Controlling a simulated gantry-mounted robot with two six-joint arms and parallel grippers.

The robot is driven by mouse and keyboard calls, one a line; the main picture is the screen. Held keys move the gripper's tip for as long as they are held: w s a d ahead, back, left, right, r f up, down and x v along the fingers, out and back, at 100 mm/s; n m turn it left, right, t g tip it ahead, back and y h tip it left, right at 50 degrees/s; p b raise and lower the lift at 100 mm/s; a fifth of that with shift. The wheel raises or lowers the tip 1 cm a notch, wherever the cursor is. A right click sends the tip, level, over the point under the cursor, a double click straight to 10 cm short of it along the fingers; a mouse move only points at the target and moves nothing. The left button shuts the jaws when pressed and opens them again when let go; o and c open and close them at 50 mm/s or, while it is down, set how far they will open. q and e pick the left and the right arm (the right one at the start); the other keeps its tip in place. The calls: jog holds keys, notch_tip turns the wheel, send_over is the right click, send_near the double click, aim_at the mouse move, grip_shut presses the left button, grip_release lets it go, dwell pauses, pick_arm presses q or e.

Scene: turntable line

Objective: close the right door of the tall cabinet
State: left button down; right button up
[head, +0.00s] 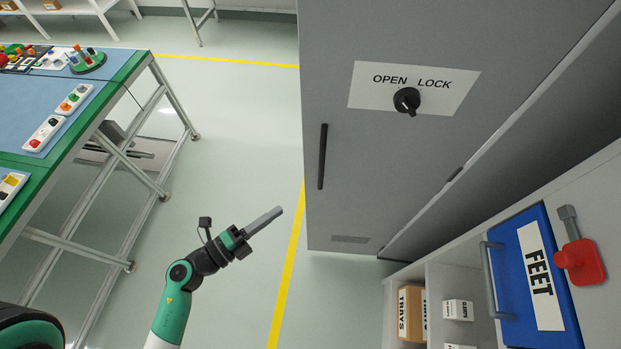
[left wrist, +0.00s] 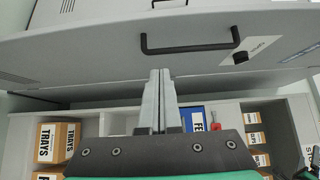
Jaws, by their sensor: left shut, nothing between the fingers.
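The tall cabinet's grey door (head: 390,180) fills the upper right of the head view. It has a black vertical handle (head: 322,157) near its left edge and a black knob (head: 406,100) on a white OPEN LOCK plate. Hinge pieces show on its right edge; how far the door stands open is hard to tell. My left gripper (head: 278,211) is shut and empty, left of the door's lower part and apart from the handle. In the left wrist view the shut fingers (left wrist: 160,74) point toward the door face (left wrist: 110,48), below the handle (left wrist: 190,44) in the picture.
A green-edged workbench (head: 130,72) stands at the left. Clear floor (head: 230,130) lies between bench and door.

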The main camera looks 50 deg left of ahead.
pick_arm(q)
jog(key=f, duration=0.1)
send_near(316, 169)
jog(key=w+d, duration=0.2)
jog(key=d, duration=0.1)
jog(key=w+a+b, duration=0.1)
jog(key=w, duration=0.1)
jog(key=w+a, duration=0.1)
jog(key=shift+w+a+b, duration=0.3)
jog(key=shift+w+b, duration=0.05)
jog(key=shift+w, duration=0.05)
pick_arm(e)
notch_tip(316, 169, down, 3)
jog(key=shift+r, duration=0.2)
